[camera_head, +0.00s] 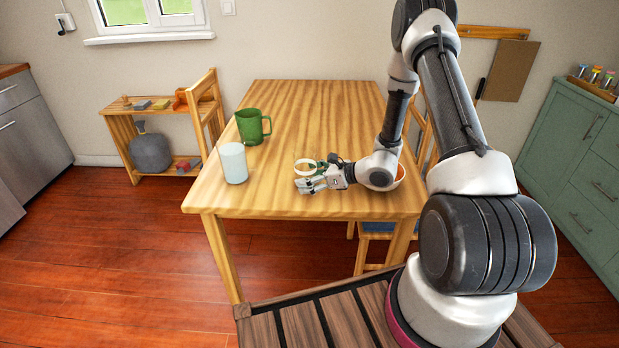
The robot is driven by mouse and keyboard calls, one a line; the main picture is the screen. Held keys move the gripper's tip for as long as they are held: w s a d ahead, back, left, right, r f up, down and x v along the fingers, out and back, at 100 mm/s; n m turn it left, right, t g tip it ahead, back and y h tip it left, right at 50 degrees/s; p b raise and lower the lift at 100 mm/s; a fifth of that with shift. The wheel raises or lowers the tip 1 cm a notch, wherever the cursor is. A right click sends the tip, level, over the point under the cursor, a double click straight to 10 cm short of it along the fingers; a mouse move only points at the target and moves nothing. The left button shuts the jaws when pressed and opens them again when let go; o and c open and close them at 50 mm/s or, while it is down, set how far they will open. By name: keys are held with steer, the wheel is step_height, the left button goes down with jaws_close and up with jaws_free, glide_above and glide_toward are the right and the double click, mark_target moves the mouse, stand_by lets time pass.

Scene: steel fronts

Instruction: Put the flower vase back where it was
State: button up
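My gripper (312,181) is low over the front part of the wooden table (290,115), pointing left. Its fingers are small and overlap in this view, so I cannot tell whether they are open or shut. A small round thing with a white rim (305,160) and a bit of green beside it show just behind the fingers. I cannot tell whether they touch it. No flowers are clear to see, and I cannot tell for sure which thing is the flower vase. A pale blue-white cup (234,164) stands upright left of my gripper.
A green mug (250,127) stands behind the pale cup. A bowl (400,172) is partly hidden behind my wrist. A chair (379,227) is at the table's right side. A low shelf (120,130) with a grey round vessel (150,150) stands left. The table's back half is clear.

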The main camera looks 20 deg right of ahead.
steer(key=shift+r, duration=0.2)
steer(key=v, duration=1.2)
steer(key=s+a+r+n+g, duration=0.3)
steer(key=s+r+n+g, duration=0.1)
steer(key=s+r+n, duration=0.35)
steer(key=s+a+r+n+g, duration=0.25)
steer(key=s+r+n, duration=0.35)
steer(key=r, duration=0.3)
steer(key=s+d+r+n+t+h, duration=0.2)
steer(key=s+d+r+n+h, duration=0.8)
steer(key=s+d+r+n, duration=0.1)
steer(key=shift+s+r+n, duration=0.75)
steer(key=shift+s+r, duration=0.1)
steer(key=shift+s, duration=0.2)
